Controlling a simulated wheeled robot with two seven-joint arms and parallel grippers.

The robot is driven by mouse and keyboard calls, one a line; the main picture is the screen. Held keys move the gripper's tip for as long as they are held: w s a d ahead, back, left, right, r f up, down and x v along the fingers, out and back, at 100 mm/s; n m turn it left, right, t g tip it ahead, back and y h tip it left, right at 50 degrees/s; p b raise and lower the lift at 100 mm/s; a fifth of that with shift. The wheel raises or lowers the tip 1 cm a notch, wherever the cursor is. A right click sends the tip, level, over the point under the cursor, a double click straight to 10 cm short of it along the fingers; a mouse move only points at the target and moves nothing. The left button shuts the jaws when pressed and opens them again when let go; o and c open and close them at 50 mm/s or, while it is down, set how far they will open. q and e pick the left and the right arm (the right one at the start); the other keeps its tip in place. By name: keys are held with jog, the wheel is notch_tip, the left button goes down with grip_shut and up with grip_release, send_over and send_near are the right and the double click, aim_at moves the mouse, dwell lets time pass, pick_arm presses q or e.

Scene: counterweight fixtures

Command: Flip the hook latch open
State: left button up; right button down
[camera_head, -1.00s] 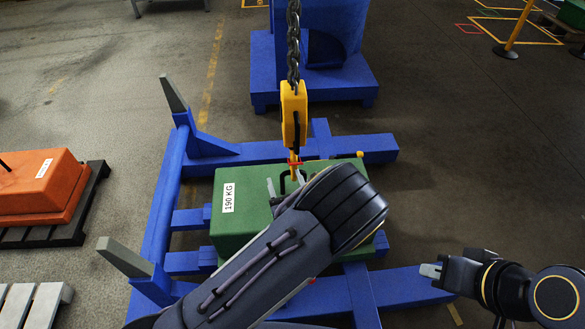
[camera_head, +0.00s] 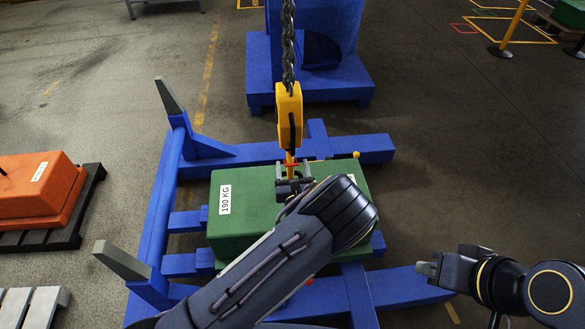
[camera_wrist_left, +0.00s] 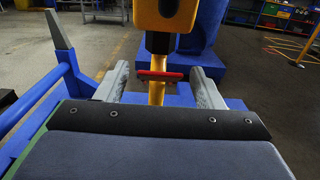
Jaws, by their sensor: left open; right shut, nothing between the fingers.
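The yellow crane hook (camera_head: 288,112) hangs on a chain above the green counterweight (camera_head: 240,231). Its red latch (camera_wrist_left: 160,75) is a crosswise bar on the yellow shank in the left wrist view; only a bit of red shows in the head view. My left gripper (camera_head: 293,170) is open, its grey fingers on either side of the shank and latch, with gaps visible in the left wrist view (camera_wrist_left: 160,84). My right gripper (camera_head: 428,268) is shut and empty, well to the right.
A blue frame (camera_head: 160,215) with grey-tipped posts surrounds the green block, labelled 190 KG. A blue stand (camera_head: 312,88) is behind the hook. An orange weight (camera_head: 38,195) sits on a dark pallet at left. Open floor lies at right.

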pick_arm(q)
grip_shut()
jog(key=r+g+p, duration=0.1)
jog(key=w+r+g+p, duration=0.1)
jog(key=p, duration=0.3)
jog(key=shift+w+a+r+g+h, duration=0.25)
jog(key=shift+w+r+g+h, duration=0.05)
jog(key=shift+r+g, duration=0.1)
jog(key=shift+w+f+g, duration=0.1)
jog(key=shift+w+g, duration=0.2)
jog(key=shift+g, duration=0.4)
grip_release()
